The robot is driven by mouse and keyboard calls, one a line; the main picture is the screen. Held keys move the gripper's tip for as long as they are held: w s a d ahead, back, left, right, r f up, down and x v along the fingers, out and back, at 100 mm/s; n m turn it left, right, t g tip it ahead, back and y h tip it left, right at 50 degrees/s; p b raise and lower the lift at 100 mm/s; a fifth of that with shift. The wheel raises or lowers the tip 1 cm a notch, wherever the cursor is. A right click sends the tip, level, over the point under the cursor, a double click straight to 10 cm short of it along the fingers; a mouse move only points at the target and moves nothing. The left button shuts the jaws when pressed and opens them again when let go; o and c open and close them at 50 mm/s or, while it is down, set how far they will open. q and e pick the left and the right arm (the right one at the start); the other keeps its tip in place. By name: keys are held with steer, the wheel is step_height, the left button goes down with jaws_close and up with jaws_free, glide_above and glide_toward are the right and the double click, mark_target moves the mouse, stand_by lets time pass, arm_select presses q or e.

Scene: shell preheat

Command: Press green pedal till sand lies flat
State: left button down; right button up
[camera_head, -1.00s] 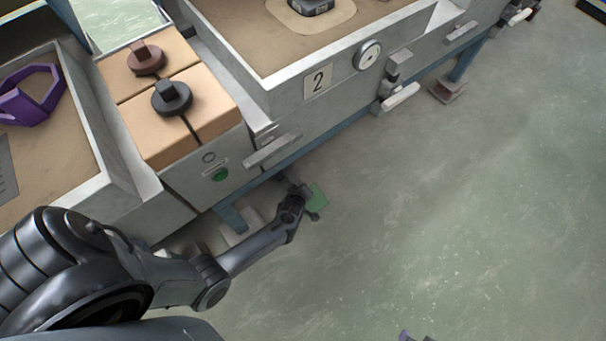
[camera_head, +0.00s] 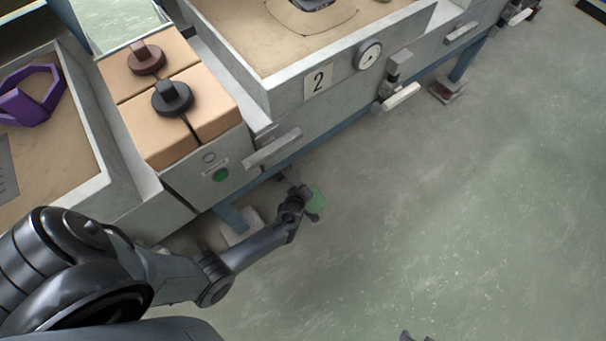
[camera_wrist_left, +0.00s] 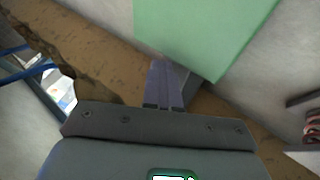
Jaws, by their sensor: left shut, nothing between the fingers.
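The green pedal (camera_head: 318,199) is low beside the bench, partly covered by my left gripper (camera_head: 300,204). In the left wrist view the pedal (camera_wrist_left: 205,32) is a large green slab just beyond the closed fingers (camera_wrist_left: 162,84). The fingertips are at its edge; I cannot tell whether they touch it or how far it is pressed. The left gripper is shut and empty. Sand (camera_head: 245,32) fills the box marked 2, with a thin outline around a dark object (camera_head: 312,3) cut by the top edge. A small dark piece at the bottom edge may be my right gripper (camera_head: 412,337).
Tan blocks (camera_head: 205,100) with dark knobs stand beside a purple ring (camera_head: 32,95) in a left sand tray. The floor at right is clear.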

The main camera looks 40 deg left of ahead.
arm_select(q)
steer(key=shift+d+f, duration=0.1)
steer(key=shift+f, duration=0.55)
stand_by(0.3)
steer(key=shift+r, duration=0.2)
steer(key=shift+r+p, duration=0.7)
steer(key=shift+p, duration=0.2)
step_height(320, 180, up, 4)
steer(key=p, duration=0.3)
steer(key=shift+f, duration=0.2)
steer(key=shift+s+d+r+p, duration=0.1)
steer(key=shift+d+r+p, duration=0.15)
steer(key=shift+p, duration=0.25)
steer(key=shift+a, duration=0.1)
steer(key=shift+a, duration=0.15)
steer(key=shift+r, duration=0.1)
